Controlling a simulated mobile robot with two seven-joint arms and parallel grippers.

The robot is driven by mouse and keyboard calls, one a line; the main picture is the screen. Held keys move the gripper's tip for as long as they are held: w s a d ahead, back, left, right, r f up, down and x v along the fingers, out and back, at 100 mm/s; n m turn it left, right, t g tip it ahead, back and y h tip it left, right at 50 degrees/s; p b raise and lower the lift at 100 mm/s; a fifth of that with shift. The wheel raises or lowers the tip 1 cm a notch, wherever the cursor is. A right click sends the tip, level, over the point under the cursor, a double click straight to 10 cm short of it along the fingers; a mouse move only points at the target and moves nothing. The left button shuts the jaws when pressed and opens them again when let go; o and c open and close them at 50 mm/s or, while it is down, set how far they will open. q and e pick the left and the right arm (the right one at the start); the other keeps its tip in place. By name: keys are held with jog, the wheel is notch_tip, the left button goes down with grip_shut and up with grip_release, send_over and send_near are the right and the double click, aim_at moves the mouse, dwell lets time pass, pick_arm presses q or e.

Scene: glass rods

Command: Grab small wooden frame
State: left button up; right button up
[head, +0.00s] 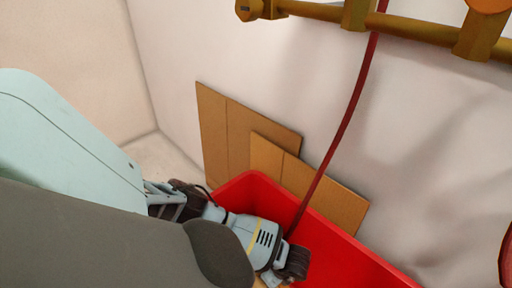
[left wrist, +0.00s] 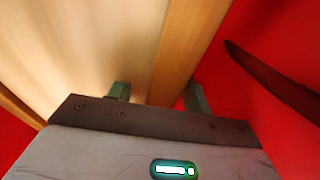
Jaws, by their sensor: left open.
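A light wooden piece (left wrist: 178,45), which seems to be the small wooden frame, lies close below my left gripper (left wrist: 157,92) in the left wrist view. Its long edge runs between the two green fingers, which stand apart. One finger is over the pale wood and the other is against red. I cannot tell whether either finger touches it. In the head view my left gripper (head: 288,270) is down inside the red bin (head: 335,250). A sliver of wood (head: 259,284) shows below it; the rest is hidden by my arm. My right gripper is not in view.
Two brown boards (head: 225,130) lean on the wall behind the bin. A dark red hose (head: 347,115) hangs from a yellow rail (head: 415,28) into the bin, close to my left gripper. The bin's rim stands around the gripper.

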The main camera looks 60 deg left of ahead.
pick_arm(q)
grip_shut()
dwell(0.3)
jog(key=shift+r, duration=0.1)
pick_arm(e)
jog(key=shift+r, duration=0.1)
